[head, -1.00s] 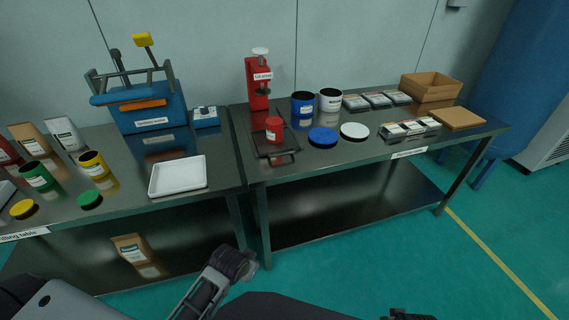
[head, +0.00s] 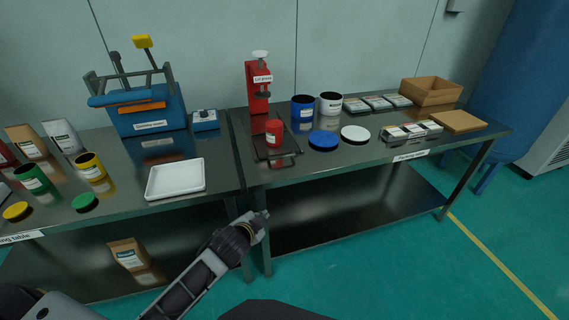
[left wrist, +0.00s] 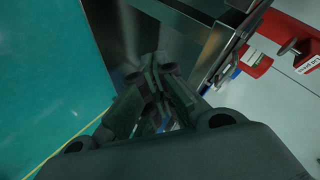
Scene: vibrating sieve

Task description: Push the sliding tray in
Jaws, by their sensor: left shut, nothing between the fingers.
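The sliding tray (head: 264,152) is a dark, flat tray at the base of the red lid press (head: 259,85), on the right-hand table. It sticks out toward the table's front edge. A red can (head: 273,132) stands on it. My left gripper (head: 264,215) is shut and empty, below and in front of the table's front edge, apart from the tray. In the left wrist view its fingers (left wrist: 152,82) are together, with the red press (left wrist: 284,38) at the upper right. My right gripper is not in view.
Blue and white cans (head: 303,107) and their lids (head: 323,140) stand right of the tray. A white tray (head: 176,193) lies on the left table (head: 130,165). The right table's front edge (head: 340,169) is close to my left gripper.

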